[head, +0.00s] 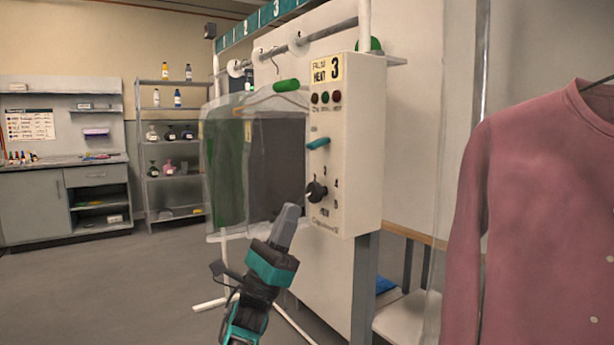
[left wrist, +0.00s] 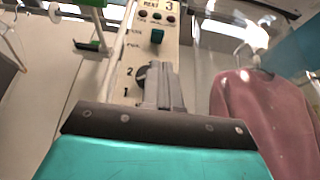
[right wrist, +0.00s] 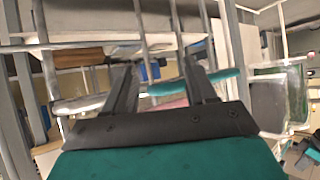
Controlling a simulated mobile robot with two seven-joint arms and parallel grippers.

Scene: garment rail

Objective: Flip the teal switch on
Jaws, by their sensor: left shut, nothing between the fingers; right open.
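The teal switch (head: 318,143) is a small lever on the front of a cream control box (head: 360,150), below three indicator lights. It also shows in the left wrist view (left wrist: 157,36). A black rotary knob (head: 316,192) sits below it and shows in the left wrist view (left wrist: 141,76). My left gripper (head: 292,212) is shut and empty, below and left of the knob in the head view, apart from the switch. In the left wrist view its fingers partly cover the knob. My right gripper (right wrist: 163,80) is open and empty, seen only in the right wrist view.
A garment rail (head: 275,50) with clothes in clear covers (head: 225,165) stands left of the box. A pink sweater (head: 540,215) hangs close at the right. A shelf (head: 170,150) with bottles and a grey cabinet (head: 65,205) stand farther back.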

